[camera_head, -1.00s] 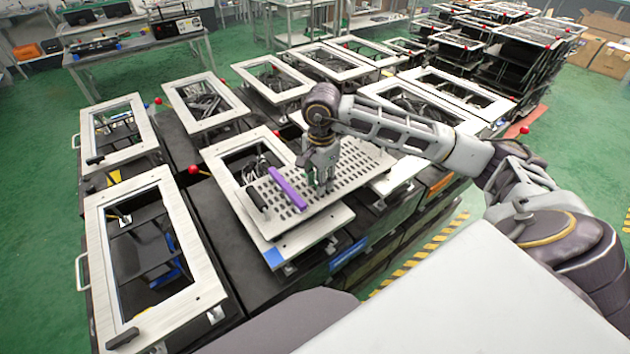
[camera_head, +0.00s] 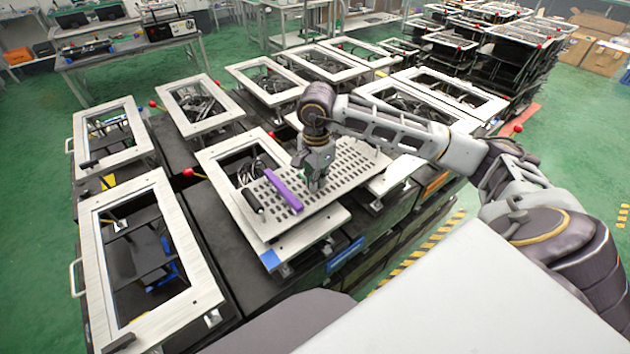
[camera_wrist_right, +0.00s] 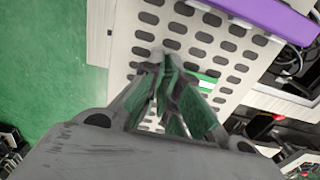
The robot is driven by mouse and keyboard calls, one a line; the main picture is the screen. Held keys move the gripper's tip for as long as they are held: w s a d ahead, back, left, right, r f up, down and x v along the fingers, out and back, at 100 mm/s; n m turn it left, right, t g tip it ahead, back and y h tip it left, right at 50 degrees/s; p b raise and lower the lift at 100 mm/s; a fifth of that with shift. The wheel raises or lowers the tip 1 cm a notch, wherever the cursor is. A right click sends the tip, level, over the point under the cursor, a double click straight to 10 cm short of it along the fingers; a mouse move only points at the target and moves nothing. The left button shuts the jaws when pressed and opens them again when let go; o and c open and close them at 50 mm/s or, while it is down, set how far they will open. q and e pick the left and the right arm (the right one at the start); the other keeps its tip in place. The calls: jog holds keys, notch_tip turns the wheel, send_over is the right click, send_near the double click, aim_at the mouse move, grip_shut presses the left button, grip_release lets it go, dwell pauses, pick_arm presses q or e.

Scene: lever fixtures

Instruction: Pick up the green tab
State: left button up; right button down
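A small green tab with a white part (camera_wrist_right: 207,82) lies on the perforated light plate, just right of my fingertips in the right wrist view. In the head view it is mostly hidden by my gripper, with a bit of green (camera_head: 302,176) showing beside the fingers. My right gripper (camera_head: 314,189) points down at the plate. In the right wrist view the fingertips (camera_wrist_right: 168,70) converge close together beside the tab, and nothing is clearly between them. Whether they touch is hard to tell. My left gripper is not in view.
The perforated plate (camera_head: 350,168) rests across a framed fixture. A purple bar (camera_head: 283,190) and a black handle (camera_head: 252,200) lie left of the gripper. Several framed black fixtures with red-knobbed levers surround it. Green floor (camera_head: 585,130) is clear at the right.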

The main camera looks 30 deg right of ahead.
notch_tip(320, 180, up, 10)
jog(key=shift+f+b, duration=0.15)
jog(key=shift+b, duration=0.25)
dwell(0.3)
dwell(0.6)
